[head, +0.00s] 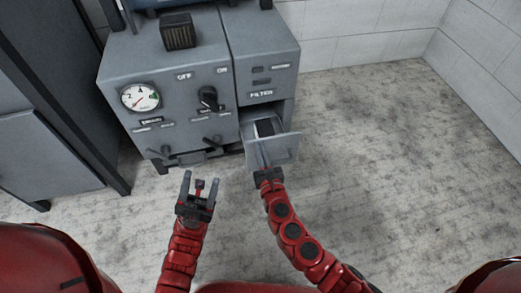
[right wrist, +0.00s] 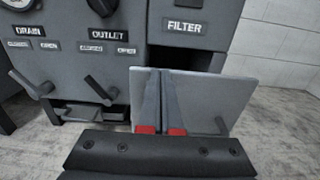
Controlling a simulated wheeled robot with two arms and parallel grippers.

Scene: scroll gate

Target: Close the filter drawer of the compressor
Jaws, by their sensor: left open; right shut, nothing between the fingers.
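The grey compressor (head: 185,83) stands at the upper left of the head view. Its filter drawer (head: 286,150) sticks out below the FILTER label, with a dark item (head: 265,127) inside. In the right wrist view the drawer front (right wrist: 215,95) fills the middle, under the FILTER label (right wrist: 184,27). My right gripper (head: 263,160) is shut and empty, its fingertips in front of or against the drawer front's left half; contact is not certain. My left gripper (head: 187,180) is open and empty, below the compressor's front, left of the drawer.
A gauge (head: 140,97), a black knob (head: 209,97) and small levers (head: 213,141) are on the compressor front. A black filter block (head: 178,31) sits on top. A dark cabinet (head: 50,130) stands at the left. The floor (head: 390,150) to the right is clear.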

